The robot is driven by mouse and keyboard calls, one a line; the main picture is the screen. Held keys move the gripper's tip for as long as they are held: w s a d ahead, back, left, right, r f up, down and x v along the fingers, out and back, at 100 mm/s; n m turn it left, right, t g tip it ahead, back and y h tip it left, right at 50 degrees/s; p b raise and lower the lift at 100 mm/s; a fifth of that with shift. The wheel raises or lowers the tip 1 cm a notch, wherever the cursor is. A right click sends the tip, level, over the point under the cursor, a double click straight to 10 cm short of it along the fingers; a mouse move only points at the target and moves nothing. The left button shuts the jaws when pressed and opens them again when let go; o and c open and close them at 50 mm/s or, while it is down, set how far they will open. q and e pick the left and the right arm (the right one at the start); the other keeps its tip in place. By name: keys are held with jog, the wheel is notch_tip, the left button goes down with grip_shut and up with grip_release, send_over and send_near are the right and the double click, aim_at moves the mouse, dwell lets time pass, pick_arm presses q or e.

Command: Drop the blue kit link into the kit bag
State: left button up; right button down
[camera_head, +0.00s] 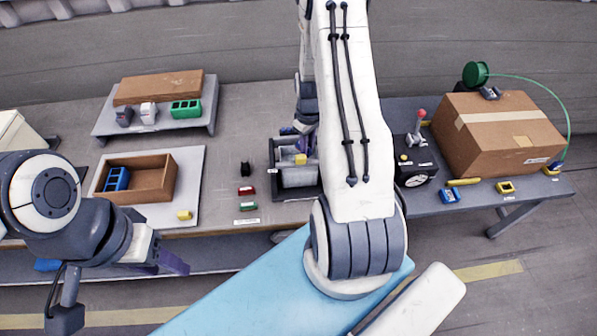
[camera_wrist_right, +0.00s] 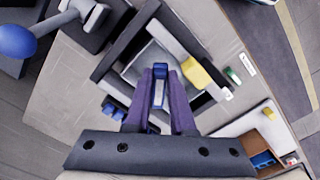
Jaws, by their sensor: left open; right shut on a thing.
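A blue link (camera_wrist_right: 159,88) is held between the purple fingers of my right gripper (camera_wrist_right: 160,80). In the head view my right gripper (camera_head: 302,128) is mostly hidden behind its own arm, at the dark grey open holder (camera_head: 298,194). In the right wrist view the link is over the open inside of this holder (camera_wrist_right: 140,50); I cannot tell its height. No other bag shape is clear, so I cannot tell whether the holder is the kit bag. A yellow piece (camera_head: 300,159) is at the holder. My left gripper (camera_head: 172,262) is open and empty at the table's front left.
A wooden box (camera_head: 150,196) with a blue part (camera_head: 116,179) stands at left. A raised shelf (camera_head: 205,122) with a green block (camera_head: 185,109) is behind it. Small black, red and green pieces lie left of the holder. A cardboard carton (camera_head: 490,135) stands at right.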

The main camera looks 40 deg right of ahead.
notch_tip(320, 180, down, 2)
jog(key=shift+b, duration=0.4)
pick_arm(q)
jog(key=shift+f, duration=0.75)
pick_arm(e)
jog(key=c, duration=0.7)
grip_release()
jog(key=shift+s, duration=0.1)
jog(key=shift+r, duration=0.3)
pick_arm(q)
notch_tip(320, 180, down, 2)
jog(key=shift+f+b, duration=0.15)
jog(key=shift+b, duration=0.95)
pick_arm(e)
notch_tip(320, 180, up, 10)
jog(key=shift+d+r, duration=0.1)
